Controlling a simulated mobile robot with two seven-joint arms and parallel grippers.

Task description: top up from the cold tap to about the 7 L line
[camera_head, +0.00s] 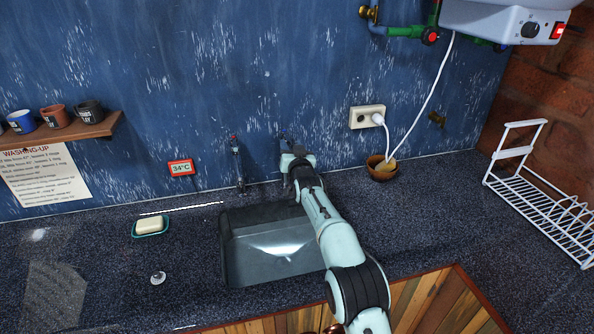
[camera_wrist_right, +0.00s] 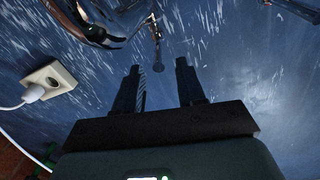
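The dark grey sink (camera_head: 232,262) is set in the counter, with a pale reflective patch inside. I cannot read any litre line or water level. A slim tap with a red mark (camera_head: 238,165) stands at the wall behind the sink; its spout reaches into the top right of the right wrist view (camera_wrist_right: 297,9). My right gripper (camera_head: 286,143) is at the wall right of this tap. Its two fingers show apart in the right wrist view (camera_wrist_right: 160,82), with nothing clearly held between them. No cold tap is clearly identifiable; my right arm covers the sink's right part. My left gripper is out of view.
A white dish rack (camera_head: 540,195) stands far right. A soap dish (camera_head: 136,232), a plug (camera_head: 158,278) and a 34°C display (camera_head: 181,168) are left.

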